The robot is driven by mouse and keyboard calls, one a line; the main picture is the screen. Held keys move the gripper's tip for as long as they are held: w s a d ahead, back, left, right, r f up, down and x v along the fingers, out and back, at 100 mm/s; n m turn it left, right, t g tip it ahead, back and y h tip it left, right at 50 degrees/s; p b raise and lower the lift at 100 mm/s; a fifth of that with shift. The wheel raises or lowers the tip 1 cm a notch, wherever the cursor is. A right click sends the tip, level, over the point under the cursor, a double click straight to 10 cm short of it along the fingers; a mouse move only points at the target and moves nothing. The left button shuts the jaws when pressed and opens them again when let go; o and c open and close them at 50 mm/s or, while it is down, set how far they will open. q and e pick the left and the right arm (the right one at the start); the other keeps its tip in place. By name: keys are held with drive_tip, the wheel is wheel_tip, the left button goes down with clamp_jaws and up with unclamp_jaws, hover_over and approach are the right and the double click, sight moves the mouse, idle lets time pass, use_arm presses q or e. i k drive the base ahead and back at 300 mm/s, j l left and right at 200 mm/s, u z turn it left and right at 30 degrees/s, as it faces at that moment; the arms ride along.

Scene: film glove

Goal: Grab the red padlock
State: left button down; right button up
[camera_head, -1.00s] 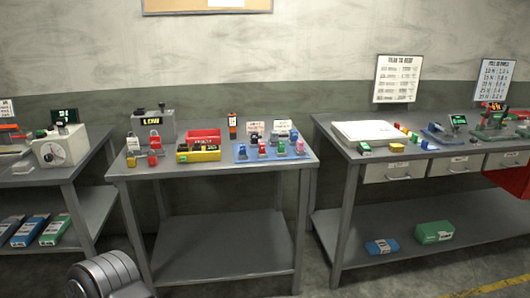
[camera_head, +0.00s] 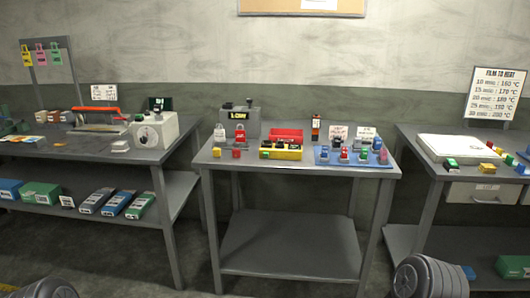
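Several small coloured padlock-like items stand on the middle grey table (camera_head: 223,170). A red one (camera_head: 240,135) is at the table's left, in front of the grey display box (camera_head: 252,116), with a pale one (camera_head: 219,133) left of it. A small red block (camera_head: 236,153) sits just in front. Another small red item (camera_head: 344,154) is among the items on the blue mat (camera_head: 325,160). They are too small to tell for certain which are padlocks. Neither gripper is in view; only grey ribbed parts of my arms show at the bottom edge.
A red bin (camera_head: 285,135) and a yellow bin (camera_head: 290,155) stand mid-table. The left table (camera_head: 150,156) carries a white dial device (camera_head: 153,132); boxes lie on its shelf. The right table (camera_head: 430,165) bears a white slab (camera_head: 455,148). The middle table's lower shelf (camera_head: 290,245) is empty.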

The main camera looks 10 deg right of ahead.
sight(236, 152)
drive_tip(key=i+l+z, duration=0.3)
drive_tip(key=i, duration=0.15)
drive_tip(key=i+l+z, duration=0.15)
drive_tip(key=i+z, duration=0.5)
drive_tip(key=i, duration=0.25)
